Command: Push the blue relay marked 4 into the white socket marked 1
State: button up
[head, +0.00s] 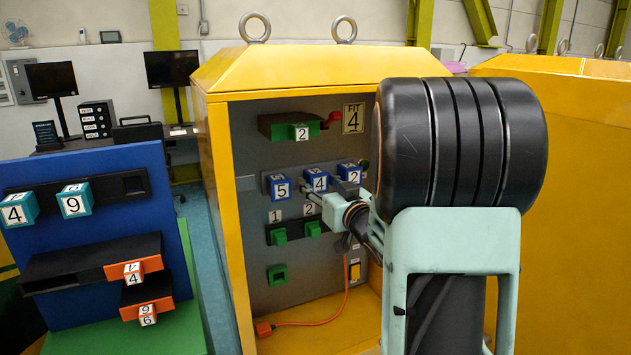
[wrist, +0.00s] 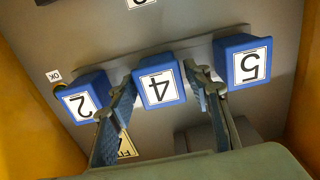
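The blue relay marked 4 (head: 316,180) sits in the middle of a row on the grey panel inside the yellow cabinet. It shows upside down in the wrist view (wrist: 158,82). My gripper (wrist: 160,78) is open, with one fingertip on each side of this relay and narrow gaps beside it. In the head view my gripper (head: 312,200) reaches the row from the right, partly hidden behind my arm. A white plate marked 1 (head: 275,215) is lower left on the panel, above a green block (head: 278,236) in a black strip. I see no clearly white socket.
Blue relays marked 5 (head: 280,186) and 2 (head: 349,173) flank relay 4 closely. A green block marked 2 (head: 301,132) is above. The cabinet's yellow side walls (head: 222,200) bound the space. A blue rack (head: 95,240) with numbered cubes stands at left.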

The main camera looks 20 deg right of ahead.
aim_at(320, 184)
jog(key=c, duration=0.9)
jog(key=shift+o, duration=0.2)
jog(key=shift+s, duration=0.1)
jog(key=shift+s, duration=0.25)
jog(key=shift+s, duration=0.1)
jog(key=shift+s+d+b, duration=0.1)
jog(key=shift+s+b, duration=0.3)
jog(key=shift+s, duration=2)
